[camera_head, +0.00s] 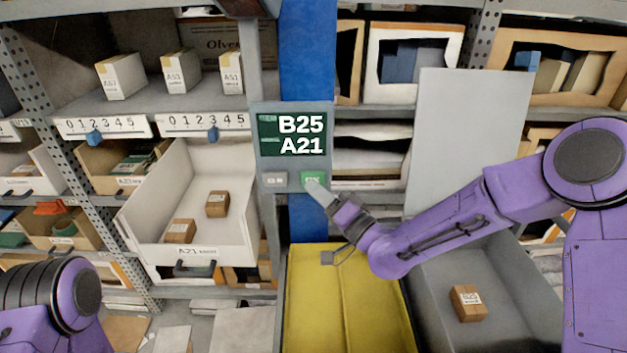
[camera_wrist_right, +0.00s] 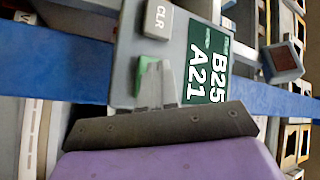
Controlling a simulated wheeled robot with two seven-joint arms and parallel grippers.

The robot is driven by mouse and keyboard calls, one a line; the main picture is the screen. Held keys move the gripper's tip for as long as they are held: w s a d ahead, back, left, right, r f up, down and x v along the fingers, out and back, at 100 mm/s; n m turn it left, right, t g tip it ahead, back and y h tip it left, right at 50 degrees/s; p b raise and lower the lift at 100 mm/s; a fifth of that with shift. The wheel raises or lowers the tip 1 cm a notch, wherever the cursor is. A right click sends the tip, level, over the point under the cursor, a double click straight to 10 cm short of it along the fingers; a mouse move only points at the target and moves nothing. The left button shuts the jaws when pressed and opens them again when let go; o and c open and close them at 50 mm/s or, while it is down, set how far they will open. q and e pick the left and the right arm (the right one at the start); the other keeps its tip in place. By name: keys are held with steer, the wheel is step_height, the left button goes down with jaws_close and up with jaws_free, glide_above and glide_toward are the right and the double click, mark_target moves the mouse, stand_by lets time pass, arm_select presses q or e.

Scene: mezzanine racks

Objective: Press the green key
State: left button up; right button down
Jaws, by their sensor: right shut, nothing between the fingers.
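The green key (camera_head: 310,177) is at the lower right of a grey panel (camera_head: 262,165) on a blue post. My right gripper (camera_head: 317,187) is shut and empty, with its fingertips at the key. The panel's display (camera_head: 293,135) reads B25 and A21. My left gripper is out of view; only part of my left arm shows.
A light key (camera_head: 275,180) marked CLR in the wrist view (camera_wrist_right: 158,25) sits beside the green key. A white A21 bin (camera_head: 240,205) with two small boxes is to the left. Below are a yellow bin (camera_head: 318,300) and a grey bin holding a B25 box (camera_head: 468,303).

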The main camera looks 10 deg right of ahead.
steer(key=shift+w+d, duration=0.1)
steer(key=shift+w, duration=0.35)
stand_by(0.3)
stand_by(0.3)
steer(key=shift+s, duration=0.9)
steer(key=s, duration=0.2)
steer(key=s+a+b, duration=0.1)
steer(key=s, duration=0.2)
steer(key=shift+a, duration=0.15)
stand_by(0.3)
